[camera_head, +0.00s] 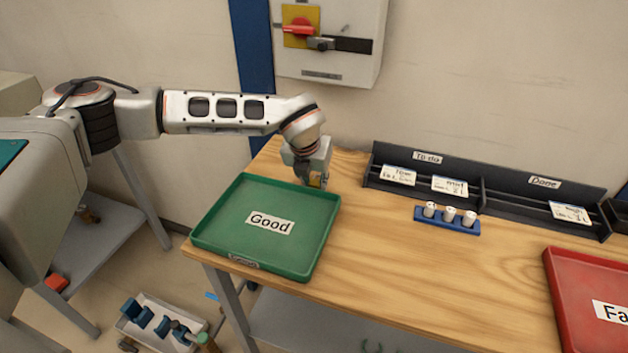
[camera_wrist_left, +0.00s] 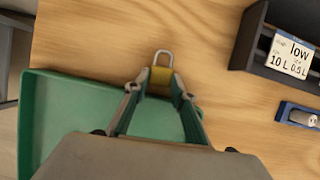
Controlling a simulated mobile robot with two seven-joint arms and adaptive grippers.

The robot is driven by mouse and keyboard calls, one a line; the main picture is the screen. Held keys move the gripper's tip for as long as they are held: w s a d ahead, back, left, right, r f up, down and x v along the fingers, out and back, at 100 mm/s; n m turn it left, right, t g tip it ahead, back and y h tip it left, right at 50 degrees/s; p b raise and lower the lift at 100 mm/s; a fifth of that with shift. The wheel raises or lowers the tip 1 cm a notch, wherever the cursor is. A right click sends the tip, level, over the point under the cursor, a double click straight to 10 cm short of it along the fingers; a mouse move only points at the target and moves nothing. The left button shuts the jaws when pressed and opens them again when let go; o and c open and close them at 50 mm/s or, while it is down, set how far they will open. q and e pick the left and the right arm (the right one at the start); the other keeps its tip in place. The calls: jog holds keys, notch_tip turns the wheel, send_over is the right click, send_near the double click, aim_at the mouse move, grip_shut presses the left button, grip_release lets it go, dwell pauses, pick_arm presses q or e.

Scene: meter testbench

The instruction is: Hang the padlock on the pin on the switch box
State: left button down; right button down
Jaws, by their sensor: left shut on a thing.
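My left gripper (camera_head: 316,182) is low over the back right corner of the green tray, close to the wooden table. It is shut on the padlock (camera_wrist_left: 161,76), which has a yellow body and a silver shackle. In the left wrist view the padlock sits between the fingertips of the left gripper (camera_wrist_left: 158,84), shackle pointing away from the gripper. In the head view the padlock is mostly hidden by the fingers. My right gripper is not in view.
The green "Good" tray (camera_head: 213,207) stands at the table's left end. A dark card rack (camera_head: 470,190) is along the back, with a blue holder (camera_head: 447,227) before it. A red tray (camera_head: 565,300) is at right. The middle of the table is clear.

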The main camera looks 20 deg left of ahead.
pick_arm(q)
jog(key=shift+f, duration=0.2)
jog(key=c, duration=1.7)
grip_release()
